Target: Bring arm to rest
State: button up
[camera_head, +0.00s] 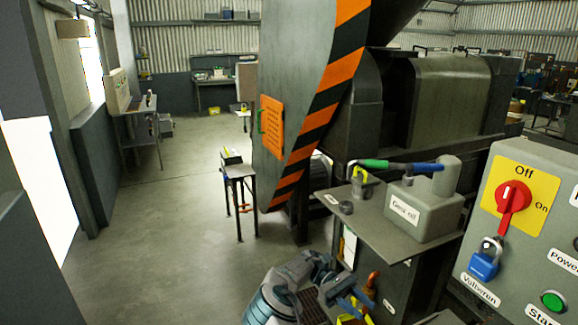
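My arm shows at the bottom centre of the head view, folded low beside the machine. Its end, my gripper (340,288), is small, dark and partly cut by clutter. I cannot tell whether its fingers are open or shut, or whether it holds anything. It is to the left of a dark cabinet below the grey gear oil box (424,205). Blue and yellow items (352,310) show right by it at the bottom edge; I cannot tell whether they touch it.
A control panel (520,240) with a red switch and a blue padlock (485,262) stands at the right. A green-and-blue handled tool (400,166) is near the gear oil box. A small table (238,172) stands beside the striped machine (310,100). Floor at left is clear.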

jog(key=s+d+r+m+t+y+b, duration=0.35)
jog(key=s+r+t+y, duration=0.25)
jog(key=s+r+y, duration=0.2)
jog(key=s+a+r+m+t+y, duration=0.1)
jog(key=s+a+t, duration=0.1)
jog(key=s, duration=0.3)
jog(key=s+a+r+m+t+y+b, duration=0.1)
jog(key=s+a+r+m+t, duration=0.1)
jog(key=s+t, duration=0.3)
jog(key=s+a+r+m+t+y+b, duration=0.1)
jog(key=s+a+t, duration=0.2)
jog(key=s+t, duration=0.1)
jog(key=shift+s+a+r, duration=0.25)
jog(key=shift+s+r, duration=0.15)
jog(key=shift+s, duration=0.4)
